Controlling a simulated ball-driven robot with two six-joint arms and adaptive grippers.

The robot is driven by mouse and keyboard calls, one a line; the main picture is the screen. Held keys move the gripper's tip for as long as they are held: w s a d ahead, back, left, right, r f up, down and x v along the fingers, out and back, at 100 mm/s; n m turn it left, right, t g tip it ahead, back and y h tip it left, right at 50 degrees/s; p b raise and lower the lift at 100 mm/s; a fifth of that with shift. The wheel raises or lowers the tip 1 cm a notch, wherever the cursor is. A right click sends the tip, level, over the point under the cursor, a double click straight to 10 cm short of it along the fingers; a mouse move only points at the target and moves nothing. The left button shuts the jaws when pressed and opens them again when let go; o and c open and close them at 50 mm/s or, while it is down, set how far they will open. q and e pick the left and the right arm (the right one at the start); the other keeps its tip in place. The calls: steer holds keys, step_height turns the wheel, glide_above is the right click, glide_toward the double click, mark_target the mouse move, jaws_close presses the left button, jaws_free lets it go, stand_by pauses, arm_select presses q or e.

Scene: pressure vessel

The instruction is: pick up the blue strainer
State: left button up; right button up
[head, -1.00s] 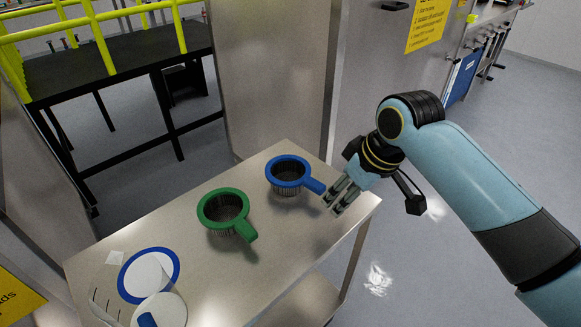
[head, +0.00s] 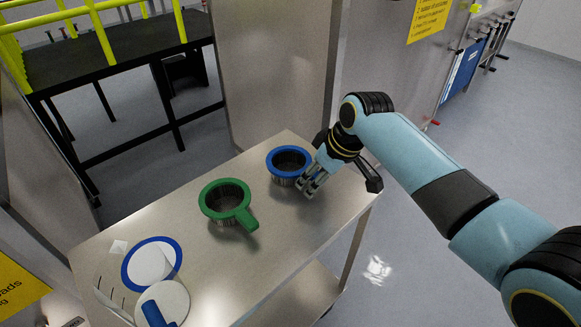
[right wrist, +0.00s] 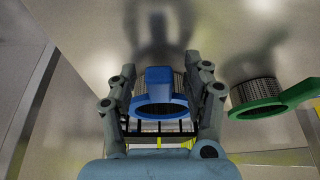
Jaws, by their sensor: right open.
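The blue strainer (head: 288,160) stands on the steel table at its far right part, with a blue rim and a mesh basket. My right gripper (head: 308,186) is at its handle side and hides the handle in the head view. My left gripper is not in view.
A green strainer (head: 226,201) stands close by on the table (head: 215,265), left of the blue one; it also shows in the right wrist view (right wrist: 262,108). A blue-rimmed disc (head: 152,263) and a white round piece with a blue handle (head: 158,311) lie at the near left.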

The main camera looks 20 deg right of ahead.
steer(key=shift+w+f, duration=0.1)
steer(key=shift+f, duration=0.15)
jaws_close()
steer(key=shift+r, duration=0.1)
stand_by(0.3)
